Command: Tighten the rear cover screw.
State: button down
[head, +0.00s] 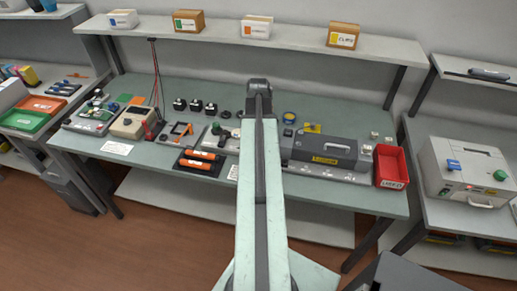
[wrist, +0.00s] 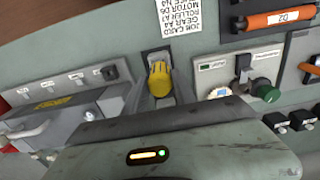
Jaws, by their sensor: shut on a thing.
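My gripper (wrist: 160,72) shows in the middle of the wrist view, shut on a yellow ribbed piece (wrist: 159,79) that looks like a tool handle. The far end of this piece is hard to make out. In the head view my arm hides the jaws and what they hold. A dark grey cartridge unit (head: 320,149) with a yellow label lies on a fixture right of my arm. It also shows at the left of the wrist view (wrist: 72,117), apart from the jaws. I cannot pick out the rear cover screw in either view.
A red bin (head: 390,167) stands right of the cartridge unit. A panel with a green knob (wrist: 265,93) and a black tray with orange rollers (head: 202,161) lie left of my arm. A white printed card (wrist: 182,18) lies near the bench's front edge. Small boxes stand on the shelf (head: 290,38).

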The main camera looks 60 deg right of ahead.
jog(key=shift+r+p, duration=0.75)
jog(key=shift+r, duration=0.05)
dwell(0.4)
notch_tip(320, 180, up, 5)
jog(key=p, duration=0.5)
jog(key=shift+f, duration=0.1)
